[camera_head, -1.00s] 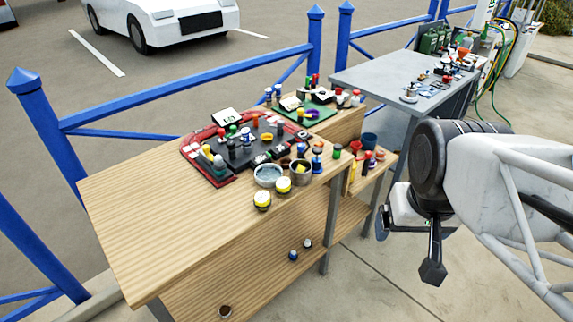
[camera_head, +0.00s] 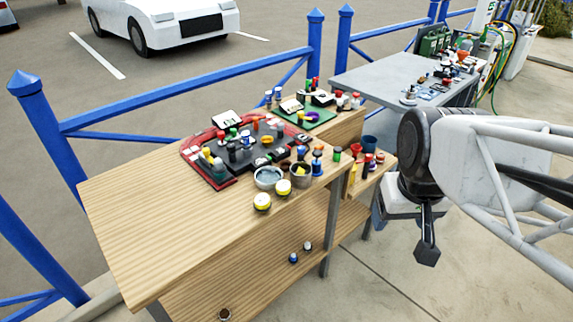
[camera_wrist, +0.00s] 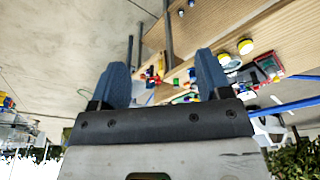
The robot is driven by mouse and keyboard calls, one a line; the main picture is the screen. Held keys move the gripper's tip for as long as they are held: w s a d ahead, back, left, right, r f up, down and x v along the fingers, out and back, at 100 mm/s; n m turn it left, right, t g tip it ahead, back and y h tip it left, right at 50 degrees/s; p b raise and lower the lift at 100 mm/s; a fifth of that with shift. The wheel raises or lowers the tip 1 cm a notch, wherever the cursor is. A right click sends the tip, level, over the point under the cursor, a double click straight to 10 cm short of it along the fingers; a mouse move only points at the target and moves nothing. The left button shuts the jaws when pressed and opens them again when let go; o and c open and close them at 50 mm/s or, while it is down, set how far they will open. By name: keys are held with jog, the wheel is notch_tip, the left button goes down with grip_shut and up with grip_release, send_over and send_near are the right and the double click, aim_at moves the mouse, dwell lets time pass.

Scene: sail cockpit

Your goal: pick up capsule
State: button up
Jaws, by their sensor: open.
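My gripper (camera_wrist: 162,80) shows in the wrist view as two blue fingers, spread apart with nothing held between them. In the head view, my gripper (camera_head: 427,252) hangs at the right, over the paving and clear of the wooden table (camera_head: 140,215). Many small coloured pieces stand on the table and its side shelf; they are too small to tell which one is the capsule. Two yellow-topped pots (camera_head: 262,201) stand near the table's front edge. A small blue piece (camera_head: 293,258) and a whitish piece lie on the low shelf.
A red-edged tray (camera_head: 222,182) and a green mat (camera_head: 318,117) hold several small pieces. Two metal bowls (camera_head: 268,178) stand beside the pots. A grey table (camera_head: 375,75) stands behind. Blue railings (camera_head: 190,80) run behind the wooden table. Its left part is bare.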

jog(key=w+a+n, duration=0.3)
jog(key=w, duration=0.6)
jog(key=n+g, duration=0.2)
jog(key=n, duration=0.6)
send_over(282, 185)
jog(key=d, duration=0.1)
notch_tip(282, 185, down, 17)
jog(key=shift+s+f, duration=0.1)
jog(key=shift+s, duration=0.05)
jog(key=shift+w+a+f+n, duration=0.3)
jog(key=shift+a+f, duration=0.1)
jog(key=shift+f, duration=0.05)
jog(key=shift+f, duration=1.25)
jog(key=shift+s+f, duration=0.15)
jog(key=shift+f, duration=2.45)
